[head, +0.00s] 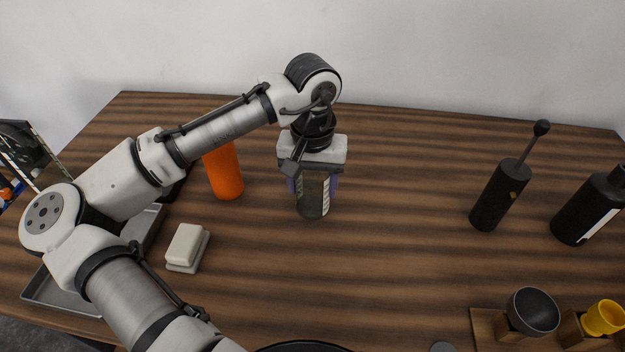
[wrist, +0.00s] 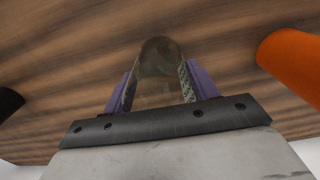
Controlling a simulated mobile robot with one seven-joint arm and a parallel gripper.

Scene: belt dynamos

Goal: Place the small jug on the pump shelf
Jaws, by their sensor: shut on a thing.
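My gripper (head: 314,187) points down over the middle of the table and is shut on a translucent, dark greenish vessel, which I take for the small jug (head: 312,205). In the wrist view the small jug (wrist: 158,60) sits between the two purple-sided fingers, its rounded end showing beyond them. It looks upright in the head view, at or close to the tabletop; I cannot tell whether it touches. My gripper hides its upper part. I cannot tell for sure which thing is the pump shelf.
An orange cylinder (head: 224,172) stands just left of my gripper, with a pale block (head: 187,246) and grey tray (head: 68,299) nearer. A black cylinder with a ball-topped rod (head: 498,195), a black bottle (head: 588,208), a dark bowl (head: 534,311) and a yellow cup (head: 604,317) are right. The centre-right table is clear.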

